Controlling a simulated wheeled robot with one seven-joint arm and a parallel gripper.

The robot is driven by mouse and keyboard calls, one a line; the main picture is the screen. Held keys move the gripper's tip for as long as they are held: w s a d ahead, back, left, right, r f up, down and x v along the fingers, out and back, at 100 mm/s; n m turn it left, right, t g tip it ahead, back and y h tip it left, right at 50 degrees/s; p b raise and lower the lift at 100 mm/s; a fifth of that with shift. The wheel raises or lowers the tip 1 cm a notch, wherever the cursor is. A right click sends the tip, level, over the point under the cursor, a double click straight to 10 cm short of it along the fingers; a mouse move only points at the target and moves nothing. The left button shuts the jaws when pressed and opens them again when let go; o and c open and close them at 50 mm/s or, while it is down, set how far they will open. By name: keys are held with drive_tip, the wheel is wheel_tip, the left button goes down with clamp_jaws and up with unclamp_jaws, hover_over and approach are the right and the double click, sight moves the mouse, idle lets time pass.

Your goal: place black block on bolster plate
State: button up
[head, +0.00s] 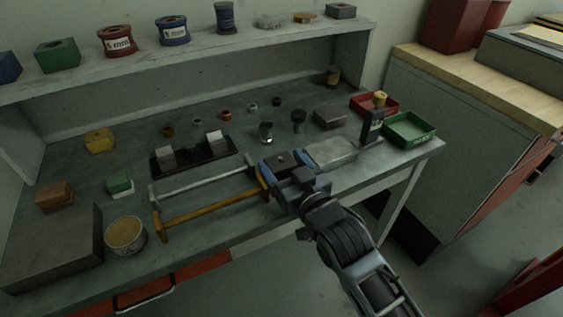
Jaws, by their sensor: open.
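A black block (281,158) with a small light spot on top is on the bench at my gripper. My gripper (290,175) reaches in from the lower right; its blue-edged fingers are open and appear to be on either side of the block. I cannot tell whether they touch it. A flat pale grey plate (333,151), which looks like the bolster plate, lies just right of the gripper with its top bare. My gripper hides part of the block and the bench in front.
A dark rail (195,157) with two pale blocks stands to the left. A grey-handled bar (203,181) and an orange one (215,212) lie near the front edge. A black upright stand (371,127), a red tray (364,101) and a green tray (408,131) are at the right.

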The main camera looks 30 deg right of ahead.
drive_tip(key=s+b, duration=0.1)
drive_tip(key=s, duration=1)
drive_tip(key=shift+r, duration=0.3)
drive_tip(key=s+g, duration=0.2)
drive_tip(key=s, duration=2.7)
drive_tip(key=shift+s+r, duration=0.15)
drive_tip(key=shift+r, duration=0.15)
drive_tip(key=shift+s+r+g, duration=0.2)
drive_tip(key=shift+s+g, duration=0.1)
drive_tip(key=shift+c, duration=0.2)
